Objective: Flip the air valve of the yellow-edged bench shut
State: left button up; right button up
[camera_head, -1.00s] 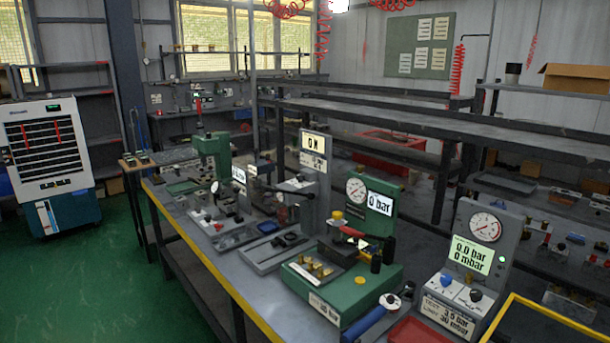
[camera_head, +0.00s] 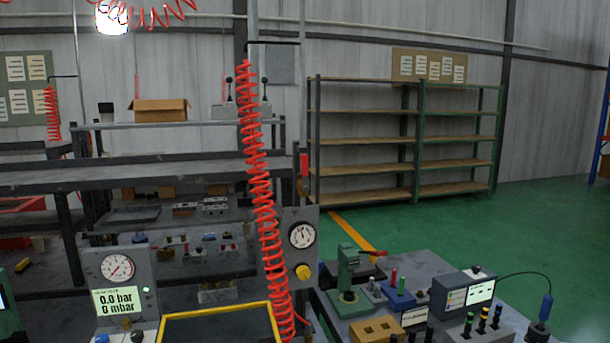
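Neither of my grippers is in view. The yellow edge of the bench seen earlier is out of view. A grey panel with a round gauge and a yellow knob (camera_head: 301,250) stands upright near the middle. Above it, a small red handle-like part (camera_head: 304,165) is on a post; I cannot tell whether it is the air valve or how it is set. A red coiled hose (camera_head: 262,190) hangs in front, left of the panel.
A test unit with a gauge and lit display (camera_head: 119,298) stands at lower left beside a yellow-rimmed tray (camera_head: 218,309). A second bench at lower right carries a green press (camera_head: 348,275) and a grey display box (camera_head: 463,292). Green floor (camera_head: 540,235) is open behind it.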

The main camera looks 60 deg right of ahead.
aim_at(304, 158)
jog(key=z, duration=2)
